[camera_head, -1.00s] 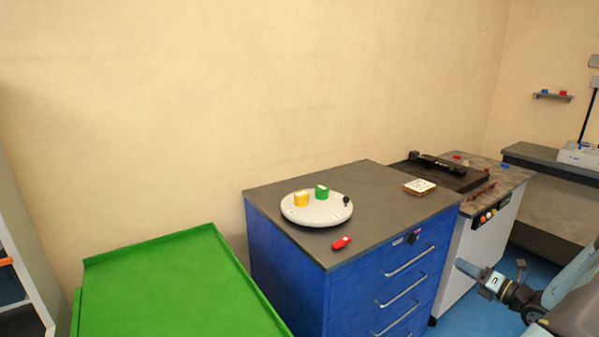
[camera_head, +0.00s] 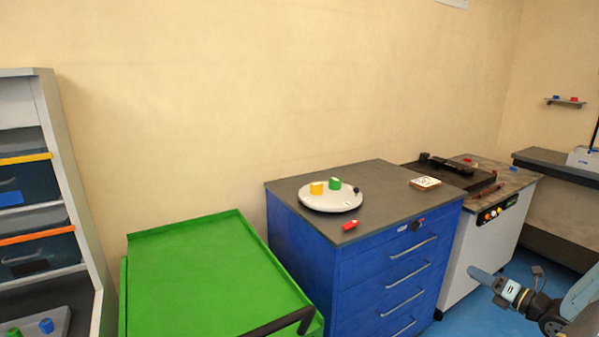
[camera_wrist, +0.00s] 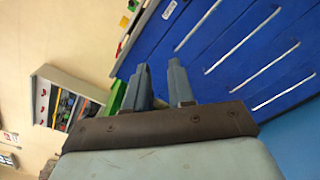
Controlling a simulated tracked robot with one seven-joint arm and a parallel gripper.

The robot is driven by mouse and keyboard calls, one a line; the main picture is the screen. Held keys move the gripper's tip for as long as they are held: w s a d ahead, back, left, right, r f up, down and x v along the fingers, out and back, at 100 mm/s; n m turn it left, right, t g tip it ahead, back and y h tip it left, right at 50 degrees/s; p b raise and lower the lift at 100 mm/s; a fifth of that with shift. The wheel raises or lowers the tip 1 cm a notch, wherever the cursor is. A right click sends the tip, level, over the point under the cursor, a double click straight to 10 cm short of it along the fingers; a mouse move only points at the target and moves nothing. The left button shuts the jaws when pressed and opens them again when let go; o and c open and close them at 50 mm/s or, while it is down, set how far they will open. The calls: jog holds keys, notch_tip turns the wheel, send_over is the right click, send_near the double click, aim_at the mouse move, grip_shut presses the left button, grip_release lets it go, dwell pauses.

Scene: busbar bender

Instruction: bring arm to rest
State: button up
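My arm shows at the lower right of the head view, with my gripper (camera_head: 484,279) held out to the left in front of the white machine cabinet. In the wrist view my gripper (camera_wrist: 160,66) has its two grey-blue fingers apart, with nothing between them. It is clear of every surface. The blue drawer cabinet (camera_head: 395,290) stands to its left in the head view, and its drawer fronts (camera_wrist: 240,45) fill the upper right of the wrist view.
A white turntable (camera_head: 345,204) with yellow and green pieces and a red object (camera_head: 350,225) lie on the blue cabinet. A green cart (camera_head: 190,285) with a dark handle stands left of it. A shelf rack (camera_head: 62,150) with bins is at far left. Blue floor shows around my arm.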

jog(key=s+a+r+n+g, duration=0.3)
jog(key=a+r+n+g, duration=0.35)
jog(key=a+n, duration=0.4)
jog(key=s+a+r+n+g, duration=0.3)
jog(key=a+r+n+g, duration=0.3)
jog(key=a+r+n, duration=0.35)
jog(key=s+a+r+n+t+h, duration=0.1)
jog(key=s+a+r+n+h, duration=0.2)
jog(key=s+r+n, duration=0.3)
jog(key=s+a+r+n+t+h, duration=0.2)
jog(key=s+a+r+n+h, duration=0.2)
jog(key=s+n, duration=0.6)
jog(key=shift+r+n+h, duration=1.1)
jog(key=shift+r+h, duration=0.1)
jog(key=shift+r, duration=0.6)
